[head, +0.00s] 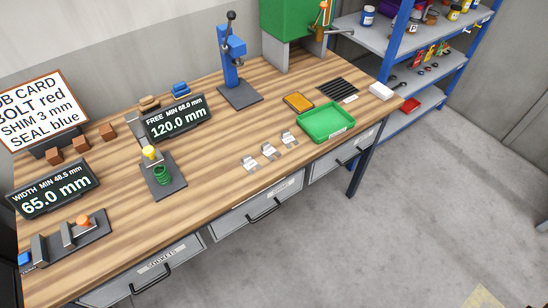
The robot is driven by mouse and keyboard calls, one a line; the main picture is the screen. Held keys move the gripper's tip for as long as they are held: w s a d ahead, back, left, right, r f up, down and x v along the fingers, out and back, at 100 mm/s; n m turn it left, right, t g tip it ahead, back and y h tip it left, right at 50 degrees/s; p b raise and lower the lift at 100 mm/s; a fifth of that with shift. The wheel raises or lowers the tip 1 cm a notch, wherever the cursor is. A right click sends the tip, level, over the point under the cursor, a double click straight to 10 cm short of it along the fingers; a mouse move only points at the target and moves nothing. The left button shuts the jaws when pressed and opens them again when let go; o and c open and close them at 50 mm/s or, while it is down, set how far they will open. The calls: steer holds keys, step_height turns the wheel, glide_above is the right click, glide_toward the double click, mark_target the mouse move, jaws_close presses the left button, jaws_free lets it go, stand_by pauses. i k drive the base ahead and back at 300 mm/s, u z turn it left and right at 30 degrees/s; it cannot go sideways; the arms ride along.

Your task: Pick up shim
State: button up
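Three small pale grey pieces, which look like the shims, lie in a slanting row near the front edge of the wooden bench. They are the left shim (250,163), the middle shim (269,151) and the right shim (289,138). Each seems to have a small label, too small to read. The job card (43,110) at the far left reads bolt red, shim 3 mm, seal blue. My gripper is not in view.
A green tray (326,139) stands right of the shims, with an orange pad (298,102) behind it. A spring fixture (162,175) and the 120.0 mm display (177,119) stand left. A blue press (232,62) stands behind. Drawer handles (264,210) project below the bench edge.

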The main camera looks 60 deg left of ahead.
mark_target(266, 150)
steer(key=z, duration=0.1)
steer(key=k, duration=1.8)
steer(key=u, duration=1.8)
steer(key=i, duration=0.75)
steer(key=z, duration=0.2)
